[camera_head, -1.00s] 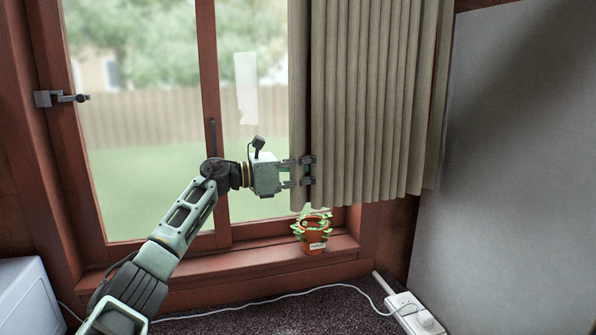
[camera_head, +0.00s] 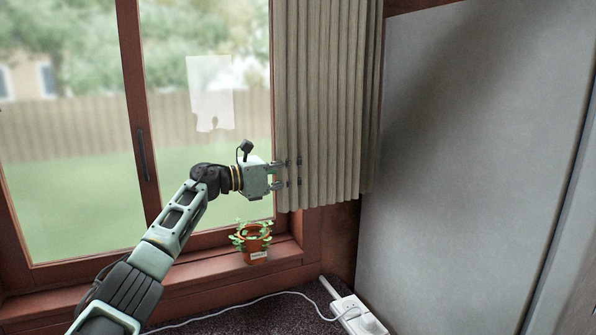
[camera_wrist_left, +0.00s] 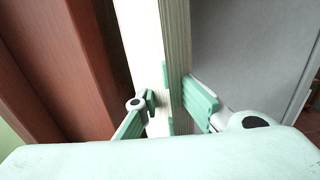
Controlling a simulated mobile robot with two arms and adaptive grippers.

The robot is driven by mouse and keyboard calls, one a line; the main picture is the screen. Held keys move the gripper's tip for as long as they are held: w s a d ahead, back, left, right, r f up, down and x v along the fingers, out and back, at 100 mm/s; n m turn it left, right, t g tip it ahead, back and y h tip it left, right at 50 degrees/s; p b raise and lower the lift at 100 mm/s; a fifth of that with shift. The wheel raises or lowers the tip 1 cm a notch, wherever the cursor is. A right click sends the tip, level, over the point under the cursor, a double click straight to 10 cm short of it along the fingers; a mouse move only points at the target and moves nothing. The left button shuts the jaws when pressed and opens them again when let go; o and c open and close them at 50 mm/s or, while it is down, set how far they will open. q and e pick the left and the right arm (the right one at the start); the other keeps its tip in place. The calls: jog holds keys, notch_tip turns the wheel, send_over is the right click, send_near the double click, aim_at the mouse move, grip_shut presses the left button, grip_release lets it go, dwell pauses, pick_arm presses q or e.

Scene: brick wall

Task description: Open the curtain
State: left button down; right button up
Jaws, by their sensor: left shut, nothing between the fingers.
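The beige pleated curtain (camera_head: 335,100) hangs bunched over the right end of the window. Most of the glass to its left is uncovered. My left gripper (camera_head: 292,172) is at the curtain's left edge, low down near its hem, with its fingertips overlapping the cloth. It is shut, with nothing held. In the left wrist view the curtain's edge (camera_wrist_left: 178,45) runs down to the fingers (camera_wrist_left: 172,108), and the exact contact is hard to see. My right gripper is not in view.
A potted plant (camera_head: 255,243) stands on the red-brown window sill (camera_head: 195,282) below the gripper. A white power strip (camera_head: 352,314) with a cord lies lower right. A large grey panel (camera_head: 460,150) stands right of the curtain.

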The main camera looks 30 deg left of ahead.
pick_arm(q)
jog(key=c, duration=2.5)
grip_release()
jog(key=shift+r, duration=0.15)
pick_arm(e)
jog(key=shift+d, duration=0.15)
pick_arm(q)
jog(key=o, duration=0.6)
jog(key=shift+a, duration=0.1)
jog(key=shift+o, duration=0.2)
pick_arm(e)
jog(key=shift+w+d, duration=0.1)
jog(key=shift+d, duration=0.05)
pick_arm(q)
jog(key=shift+s, duration=0.1)
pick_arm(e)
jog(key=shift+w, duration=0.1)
pick_arm(q)
jog(key=v, duration=1.2)
